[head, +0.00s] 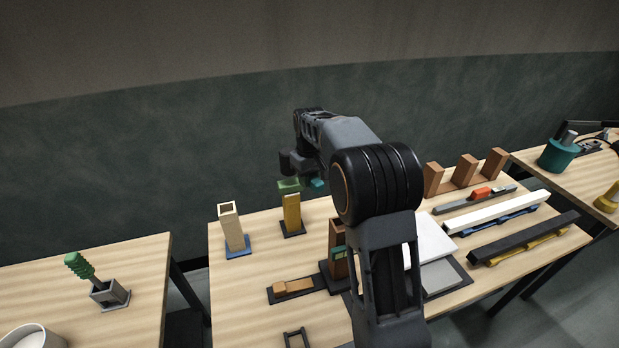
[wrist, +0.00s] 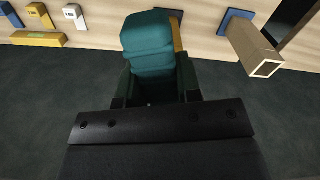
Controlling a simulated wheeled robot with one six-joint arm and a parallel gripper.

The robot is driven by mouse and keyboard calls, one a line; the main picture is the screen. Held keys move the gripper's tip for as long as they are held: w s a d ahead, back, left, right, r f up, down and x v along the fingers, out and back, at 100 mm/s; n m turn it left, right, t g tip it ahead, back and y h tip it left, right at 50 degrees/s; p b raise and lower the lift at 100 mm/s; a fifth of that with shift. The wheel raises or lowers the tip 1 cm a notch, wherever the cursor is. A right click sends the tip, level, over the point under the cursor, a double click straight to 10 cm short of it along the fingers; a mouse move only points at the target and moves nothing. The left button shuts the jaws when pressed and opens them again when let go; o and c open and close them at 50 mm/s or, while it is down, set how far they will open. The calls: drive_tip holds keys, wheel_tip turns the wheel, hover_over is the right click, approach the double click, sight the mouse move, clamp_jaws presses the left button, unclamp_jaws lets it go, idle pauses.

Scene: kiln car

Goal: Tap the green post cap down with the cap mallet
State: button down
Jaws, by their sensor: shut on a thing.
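The green post cap (head: 289,185) shows at the top of the yellow post (head: 292,212), which stands upright on a dark base; I cannot tell how far down it sits. My gripper (head: 303,168) is above and just behind that post. In the wrist view my gripper (wrist: 150,98) is shut on a teal block-like thing, which I take for the cap mallet (wrist: 148,45). A bit of teal also shows right of the cap in the head view (head: 318,183). In the wrist view the held thing hides most of the yellow post (wrist: 178,36), and the cap is not visible there.
A hollow beige post (head: 231,228) on a blue base stands left of the yellow one. A brown post (head: 337,245) and a small wooden block (head: 293,287) are nearer. Long bars and brown blocks (head: 466,168) fill the right side. A left table holds a green ribbed thing (head: 78,265).

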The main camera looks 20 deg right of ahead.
idle(0.4)
wheel_tip(320, 180, down, 5)
drive_tip(key=b, duration=0.3)
drive_tip(key=shift+r+p, duration=2.15)
drive_tip(key=shift+r, duration=0.55)
drive_tip(key=c, duration=1.3)
unclamp_jaws()
clamp_jaws()
